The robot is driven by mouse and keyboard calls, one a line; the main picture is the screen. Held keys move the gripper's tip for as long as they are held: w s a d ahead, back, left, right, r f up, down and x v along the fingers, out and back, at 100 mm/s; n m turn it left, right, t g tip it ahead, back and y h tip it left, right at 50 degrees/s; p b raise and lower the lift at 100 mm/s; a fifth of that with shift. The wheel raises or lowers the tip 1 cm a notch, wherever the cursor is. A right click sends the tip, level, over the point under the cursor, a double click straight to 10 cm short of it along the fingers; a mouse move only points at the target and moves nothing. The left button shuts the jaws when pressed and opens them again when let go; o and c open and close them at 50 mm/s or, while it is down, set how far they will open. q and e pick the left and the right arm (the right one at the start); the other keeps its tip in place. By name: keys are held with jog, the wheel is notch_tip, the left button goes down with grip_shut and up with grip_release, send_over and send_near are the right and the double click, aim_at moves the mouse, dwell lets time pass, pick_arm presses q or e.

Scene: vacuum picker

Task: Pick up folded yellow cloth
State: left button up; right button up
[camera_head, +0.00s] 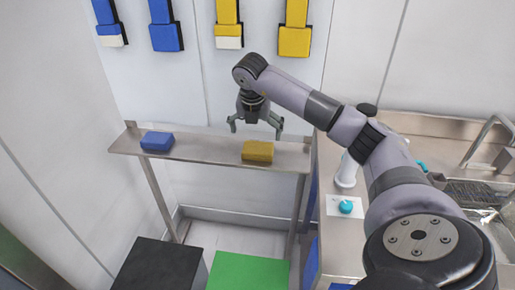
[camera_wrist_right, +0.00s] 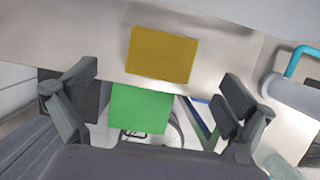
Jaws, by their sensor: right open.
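The folded yellow cloth (camera_head: 258,152) lies flat on a narrow metal shelf (camera_head: 205,149), toward the shelf's right end. In the right wrist view the yellow cloth (camera_wrist_right: 162,54) is a flat rectangle beyond the fingertips, roughly centred between them. My right gripper (camera_head: 256,128) is above the shelf, over the cloth and apart from it. Its fingers are spread wide with nothing between them, as the right wrist view (camera_wrist_right: 160,88) also shows. My left gripper is not in either view.
A folded blue cloth (camera_head: 157,141) lies on the shelf's left part. Blue and yellow items hang on the wall above. Below stand a black box (camera_head: 158,265) and a green one (camera_head: 247,271). At right is a metal counter (camera_head: 338,240) with a white bottle (camera_head: 346,170) and sink.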

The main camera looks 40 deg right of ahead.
aim_at(258, 147)
jog(key=shift+d+f, duration=0.15)
jog(key=shift+f, duration=0.75)
jog(key=p+x, duration=0.2)
jog(key=x, duration=0.2)
jog(key=shift+s+d+f, duration=0.1)
jog(key=shift+f, duration=0.4)
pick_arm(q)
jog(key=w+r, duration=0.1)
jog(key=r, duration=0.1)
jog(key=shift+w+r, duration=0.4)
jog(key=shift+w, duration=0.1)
pick_arm(e)
jog(key=shift+c, duration=0.4)
jog(key=c, duration=0.4)
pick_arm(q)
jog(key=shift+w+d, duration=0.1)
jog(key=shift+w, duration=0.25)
pick_arm(e)
jog(key=c, duration=0.6)
jog(key=shift+r, duration=0.1)
